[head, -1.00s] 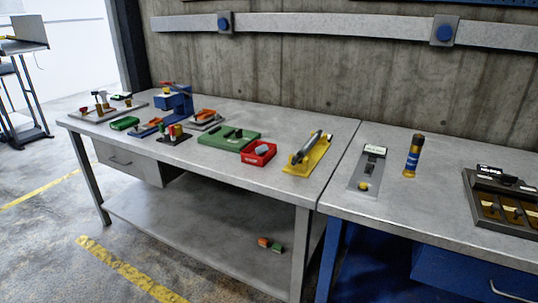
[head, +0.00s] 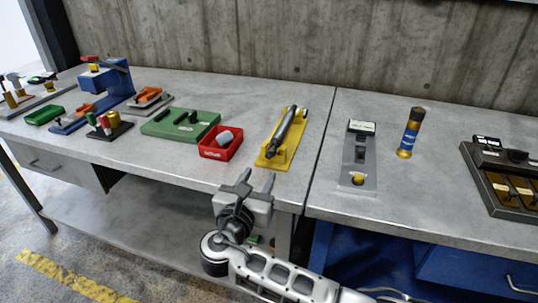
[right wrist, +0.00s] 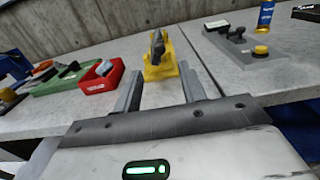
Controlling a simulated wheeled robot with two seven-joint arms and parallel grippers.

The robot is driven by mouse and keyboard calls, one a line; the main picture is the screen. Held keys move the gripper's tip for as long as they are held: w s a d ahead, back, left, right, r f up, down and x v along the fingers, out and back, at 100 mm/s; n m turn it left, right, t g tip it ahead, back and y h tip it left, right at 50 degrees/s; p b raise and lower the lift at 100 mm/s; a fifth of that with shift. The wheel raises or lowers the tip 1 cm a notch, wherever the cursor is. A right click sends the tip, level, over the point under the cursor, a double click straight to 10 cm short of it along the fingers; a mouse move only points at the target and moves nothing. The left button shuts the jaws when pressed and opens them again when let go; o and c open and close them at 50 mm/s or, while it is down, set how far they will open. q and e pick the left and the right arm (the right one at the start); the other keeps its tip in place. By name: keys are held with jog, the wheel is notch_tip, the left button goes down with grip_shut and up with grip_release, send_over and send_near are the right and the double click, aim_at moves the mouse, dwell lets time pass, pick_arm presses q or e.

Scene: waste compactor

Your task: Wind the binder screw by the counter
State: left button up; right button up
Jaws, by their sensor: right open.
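The plate also shows at upper right in the right wrist view (right wrist: 262,62), with the yellow knob (right wrist: 261,50). My right gripper (head: 256,182) is open and empty in front of the left bench's edge, left of the plate and apart from it. My left gripper is not in view.
A yellow stand (head: 270,160) holding a dark tool and a red bin (head: 221,153) are just beyond my right gripper. A green tray (head: 160,130) is farther left. A blue-labelled cylinder (head: 409,137) and a dark tray (head: 486,194) are right of the plate.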

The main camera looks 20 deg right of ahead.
aim_at(271, 155)
jog(key=x, duration=0.9)
grip_shut()
